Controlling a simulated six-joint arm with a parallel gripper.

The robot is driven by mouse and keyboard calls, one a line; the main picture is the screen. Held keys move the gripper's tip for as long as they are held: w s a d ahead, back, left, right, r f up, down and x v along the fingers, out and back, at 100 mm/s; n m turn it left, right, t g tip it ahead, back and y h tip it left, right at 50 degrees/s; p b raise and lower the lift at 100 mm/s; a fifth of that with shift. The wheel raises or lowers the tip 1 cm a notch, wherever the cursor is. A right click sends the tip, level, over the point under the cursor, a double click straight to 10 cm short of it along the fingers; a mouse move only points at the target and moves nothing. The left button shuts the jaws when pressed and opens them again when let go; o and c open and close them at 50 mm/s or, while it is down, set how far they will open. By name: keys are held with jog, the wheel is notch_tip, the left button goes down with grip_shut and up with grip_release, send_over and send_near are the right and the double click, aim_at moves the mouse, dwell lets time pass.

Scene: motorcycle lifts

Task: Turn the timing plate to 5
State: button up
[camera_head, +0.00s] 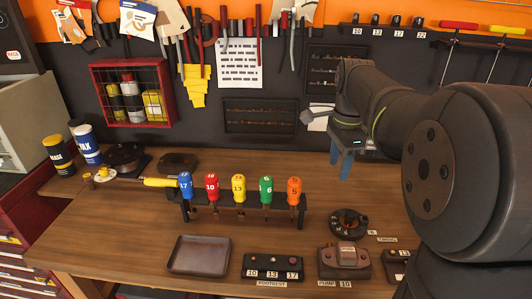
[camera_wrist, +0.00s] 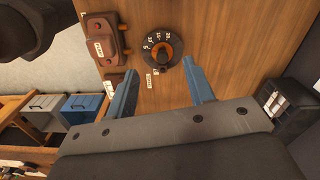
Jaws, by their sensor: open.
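The timing plate (camera_head: 348,223) is a round black dial with pale numbers around its rim and a brownish centre, on the bench at the right. It also shows in the wrist view (camera_wrist: 162,49), with a dark bar across its orange-brown centre. Its numbers are too small to read surely, so I cannot tell its setting. My gripper (camera_head: 341,168) points down, above and behind the plate in the head view. In the wrist view its blue fingers (camera_wrist: 160,74) are apart with nothing between them, and the plate shows beyond the tips.
A rack of coloured numbered drivers (camera_head: 239,198) stands left of the plate. A brown unit (camera_head: 344,262) labelled pump is in front of it, beside a footrest block (camera_head: 273,267) and an empty tray (camera_head: 200,255). Bare wood lies behind the plate.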

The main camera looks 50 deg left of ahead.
aim_at(266, 179)
jog(key=s+a+f+n, duration=0.25)
jog(key=s+n, duration=0.25)
jog(key=s, duration=0.5)
jog(key=s+a+f+n, duration=0.1)
jog(key=s+a+n, duration=0.25)
jog(key=s, duration=0.65)
jog(key=shift+n, duration=0.45)
jog(key=w+a+f, duration=0.1)
jog(key=w, duration=0.1)
jog(key=w+a+f, duration=0.1)
jog(key=w+a, duration=0.1)
jog(key=w+a+f, duration=0.1)
jog(key=w+a, duration=0.1)
jog(key=shift+w+a+f, duration=0.1)
jog(key=shift+w+f, duration=0.05)
jog(key=shift+w, duration=0.05)
jog(key=shift+a+r, duration=0.15)
jog(key=shift+r, duration=0.1)
notch_tip(266, 179, up, 9)
